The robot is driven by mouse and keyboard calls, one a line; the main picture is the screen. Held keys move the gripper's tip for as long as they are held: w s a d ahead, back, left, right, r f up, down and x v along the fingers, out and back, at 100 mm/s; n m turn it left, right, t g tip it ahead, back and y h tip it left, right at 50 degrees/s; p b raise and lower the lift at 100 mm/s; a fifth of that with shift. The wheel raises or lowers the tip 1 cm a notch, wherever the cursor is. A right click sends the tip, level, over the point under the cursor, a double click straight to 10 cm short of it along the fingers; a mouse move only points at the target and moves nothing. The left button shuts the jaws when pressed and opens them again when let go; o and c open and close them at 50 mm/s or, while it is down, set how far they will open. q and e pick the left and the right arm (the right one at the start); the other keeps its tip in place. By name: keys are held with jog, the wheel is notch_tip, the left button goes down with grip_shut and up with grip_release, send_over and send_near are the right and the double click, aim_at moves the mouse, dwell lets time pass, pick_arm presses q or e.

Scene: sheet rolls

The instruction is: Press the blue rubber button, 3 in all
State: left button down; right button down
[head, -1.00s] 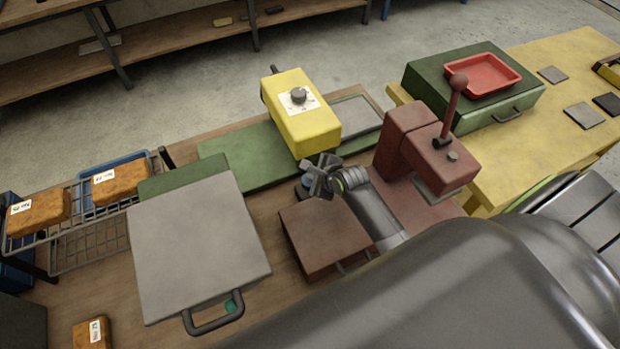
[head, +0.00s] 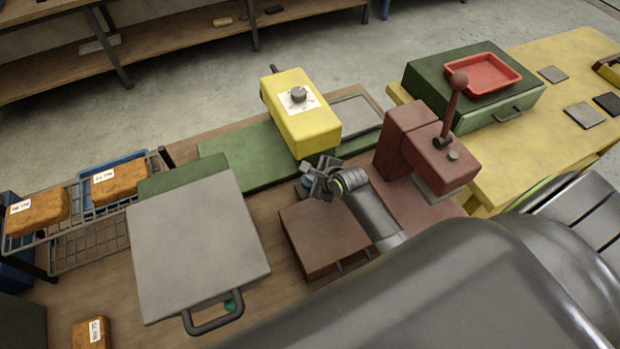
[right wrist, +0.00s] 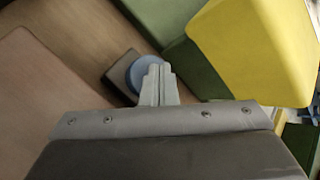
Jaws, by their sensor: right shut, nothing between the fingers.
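The blue rubber button (right wrist: 121,74) is a round disc on a dark square base, seen in the right wrist view. In the head view the button (head: 304,184) is mostly hidden behind my right gripper. My right gripper (head: 313,176) is shut and empty. In the right wrist view its fingertips (right wrist: 157,68) overlap the right edge of the button; I cannot tell whether they touch it. My left gripper is not in view.
A yellow box with a dial (head: 305,125) stands on a green base just behind the button. A brown box (head: 322,238) lies in front, and a dark red lever press (head: 410,140) stands to the right. A grey-topped plate with a handle (head: 195,240) is at left.

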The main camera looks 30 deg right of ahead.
jog(key=shift+s+f+b, duration=0.1)
jog(key=shift+f+b, duration=0.2)
jog(key=shift+f, duration=0.45)
dwell(0.6)
jog(key=shift+r, duration=0.15)
jog(key=shift+r+p, duration=1.2)
jog(key=shift+r, duration=0.05)
jog(key=shift+r, duration=0.1)
jog(key=shift+r, duration=2.4)
